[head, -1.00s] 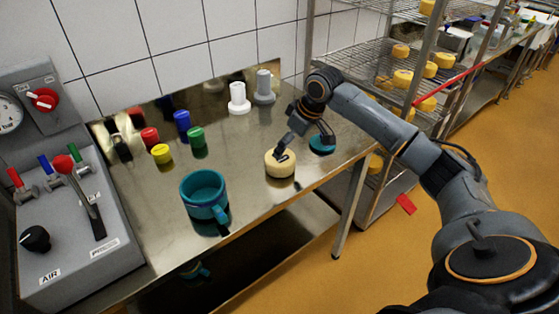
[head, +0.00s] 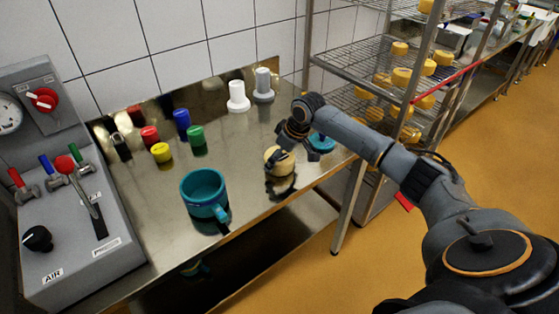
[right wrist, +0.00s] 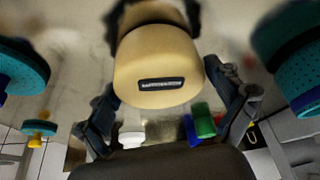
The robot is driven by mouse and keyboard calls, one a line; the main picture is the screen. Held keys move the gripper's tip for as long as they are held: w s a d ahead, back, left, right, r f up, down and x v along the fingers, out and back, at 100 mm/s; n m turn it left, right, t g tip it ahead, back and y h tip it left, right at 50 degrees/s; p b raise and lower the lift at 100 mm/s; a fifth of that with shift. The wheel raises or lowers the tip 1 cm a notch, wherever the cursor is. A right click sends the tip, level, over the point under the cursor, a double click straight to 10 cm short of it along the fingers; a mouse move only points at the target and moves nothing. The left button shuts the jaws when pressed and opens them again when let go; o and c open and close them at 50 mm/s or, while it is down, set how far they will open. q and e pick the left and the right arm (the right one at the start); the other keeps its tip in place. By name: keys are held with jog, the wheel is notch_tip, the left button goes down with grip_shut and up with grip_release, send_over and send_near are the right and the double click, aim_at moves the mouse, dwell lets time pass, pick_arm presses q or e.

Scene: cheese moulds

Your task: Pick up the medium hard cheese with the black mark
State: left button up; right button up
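The cheese (head: 276,161) is a pale yellow round block. In the right wrist view the cheese (right wrist: 160,75) shows a black label-like mark on its near side. My right gripper (head: 284,154) has come down over it from behind. In the right wrist view the fingers of my right gripper (right wrist: 155,22) lie along both sides of the cheese and look closed on it. The cheese seems slightly raised, with a dark reflection below it on the steel table (head: 245,150). My left gripper is not in view.
A teal mug-like mould (head: 203,190) stands left of the cheese. A teal round piece (head: 322,143) lies just right of my gripper. White pieces (head: 238,97) and small coloured pieces (head: 182,121) stand behind. A wire rack (head: 375,60) with cheeses is at right.

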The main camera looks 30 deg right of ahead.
jog(key=c, duration=0.6)
jog(key=shift+o, duration=0.2)
jog(key=shift+r, duration=0.2)
jog(key=shift+w+r, duration=0.1)
jog(key=shift+r, duration=0.15)
notch_tip(320, 180, up, 2)
jog(key=shift+r+b, duration=0.15)
jog(key=shift+b, duration=0.35)
jog(key=s+r, duration=0.4)
jog(key=r, duration=0.1)
jog(key=shift+s+a+r, duration=0.1)
jog(key=shift+s+a, duration=0.1)
jog(key=shift+a, duration=0.1)
jog(key=s+a+r+b, duration=0.1)
jog(key=s+r, duration=0.3)
jog(key=s, duration=0.5)
jog(key=shift+s+a+r+b, duration=0.3)
jog(key=shift+r+b, duration=0.05)
jog(key=shift+b, duration=0.15)
